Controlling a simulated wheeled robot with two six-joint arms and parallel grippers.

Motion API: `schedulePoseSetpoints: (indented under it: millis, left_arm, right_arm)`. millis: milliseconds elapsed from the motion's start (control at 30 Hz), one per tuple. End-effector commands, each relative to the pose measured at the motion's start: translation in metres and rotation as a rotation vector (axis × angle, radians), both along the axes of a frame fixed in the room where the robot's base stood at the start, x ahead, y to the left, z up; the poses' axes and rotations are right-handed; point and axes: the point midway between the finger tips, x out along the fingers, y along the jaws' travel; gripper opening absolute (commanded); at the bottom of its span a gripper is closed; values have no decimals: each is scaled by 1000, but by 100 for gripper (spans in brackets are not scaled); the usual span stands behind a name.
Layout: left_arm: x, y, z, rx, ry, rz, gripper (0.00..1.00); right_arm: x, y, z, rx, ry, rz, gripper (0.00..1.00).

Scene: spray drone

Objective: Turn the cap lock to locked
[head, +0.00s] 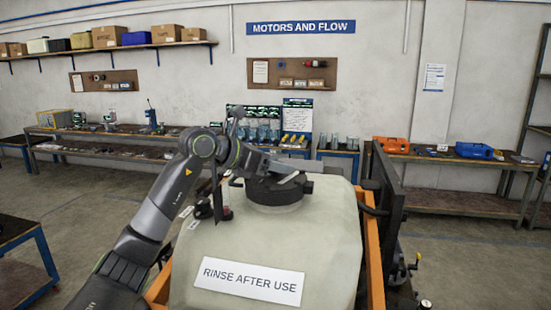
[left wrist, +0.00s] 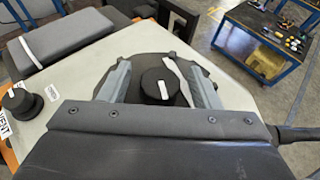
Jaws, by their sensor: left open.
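A large black cap (head: 275,194) sits on top of the pale tank (head: 325,215). In the left wrist view a round black knob (left wrist: 151,82) with a white mark stands on the cap (left wrist: 135,62); the mark runs roughly up and down in the picture. My left gripper (head: 290,173) is over the cap. Its two grey fingers are apart in the left wrist view (left wrist: 157,64), one on each side of the knob, with gaps. They do not grip it. No lock lettering is readable. My right gripper is not in view.
Another black knob (left wrist: 20,102) with a white mark, beside a VENT label (left wrist: 5,126), stands on the tank. A RINSE AFTER USE label (head: 249,281) is on the tank's front. An orange frame (head: 375,240) surrounds the tank. Workbenches stand behind.

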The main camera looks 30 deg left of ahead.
Motion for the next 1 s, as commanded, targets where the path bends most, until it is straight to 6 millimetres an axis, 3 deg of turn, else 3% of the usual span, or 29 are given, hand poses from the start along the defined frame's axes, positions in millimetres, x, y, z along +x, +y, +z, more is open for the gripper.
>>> schedulePoseSetpoints:
  millis: [333, 667, 1000]
  left_arm:
    - [2, -1, -2, 1, 1, 0, 56]
    - [2, -1, -1, 1, 1, 0, 12]
    - [2, 0, -2, -2, 1, -49, 12]
  right_arm:
    - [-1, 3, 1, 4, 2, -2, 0]
    - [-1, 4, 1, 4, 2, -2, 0]
    - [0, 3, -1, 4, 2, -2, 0]
